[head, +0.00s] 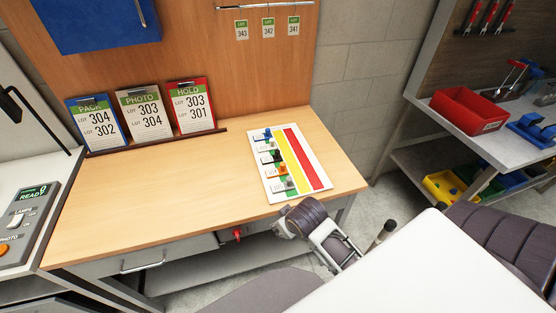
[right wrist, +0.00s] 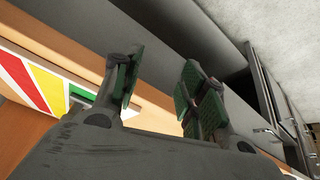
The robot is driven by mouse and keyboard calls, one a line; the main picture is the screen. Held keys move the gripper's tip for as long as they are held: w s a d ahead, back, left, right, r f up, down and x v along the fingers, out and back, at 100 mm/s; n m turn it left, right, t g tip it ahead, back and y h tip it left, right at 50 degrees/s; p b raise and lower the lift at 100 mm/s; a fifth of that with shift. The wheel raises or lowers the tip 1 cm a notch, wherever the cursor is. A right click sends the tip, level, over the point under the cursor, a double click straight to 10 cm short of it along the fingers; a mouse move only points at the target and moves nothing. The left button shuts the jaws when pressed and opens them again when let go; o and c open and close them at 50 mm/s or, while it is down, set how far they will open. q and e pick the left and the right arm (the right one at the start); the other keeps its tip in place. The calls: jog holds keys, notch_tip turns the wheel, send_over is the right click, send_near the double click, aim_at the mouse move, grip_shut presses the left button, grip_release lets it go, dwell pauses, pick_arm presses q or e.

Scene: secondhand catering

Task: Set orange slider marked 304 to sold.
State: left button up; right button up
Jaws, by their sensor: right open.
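A white slider board (head: 319,190) lies on the wooden table, with a green, a yellow and a red lane. Several sliders sit in a row at its left, by the labels and green lane. The orange slider (head: 283,169) is among the lower ones, at the green lane; its number is too small to read. My right gripper (head: 284,226) is open and empty, just off the table's front edge, below the board and apart from it. In the right wrist view its green-padded fingers (right wrist: 158,88) stand apart, and part of the board (right wrist: 52,88) shows at left. My left gripper is not in view.
The wooden table (head: 170,195) is clear left of the board. Behind stand the PACK (head: 92,120), PHOTO (head: 144,115) and HOLD (head: 191,106) cards. A drawer handle (head: 143,262) and a red part (head: 237,233) are below the front edge. A red bin (head: 468,112) is at right.

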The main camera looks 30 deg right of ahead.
jog(key=w+a+r+t, duration=0.1)
jog(key=w+r+t, duration=0.9)
jog(key=w+r, duration=0.7)
jog(key=w+a+r+n+t+y, duration=0.5)
jog(key=a+r, duration=0.2)
jog(key=r, duration=0.4)
jog(key=s+a+r+n+g+y, duration=0.2)
jog(key=a+n+g+y, duration=0.45)
jog(key=n, duration=0.25)
jog(key=s+a+r+n+g+y, duration=0.2)
jog(key=s+a+n+g+y, duration=0.1)
jog(key=a+n+g+y, duration=0.45)
jog(key=d+f+n+g+h, duration=0.55)
jog(key=d+f+h, duration=0.3)
jog(key=f, duration=0.35)
jog(key=w+d+m+h, duration=0.2)
jog(key=d+h, duration=0.8)
jog(key=d, duration=1.4)
jog(key=shift+d+m+g, duration=0.15)
jog(key=shift+m+g, duration=0.3)
jog(key=shift+m, duration=0.75)
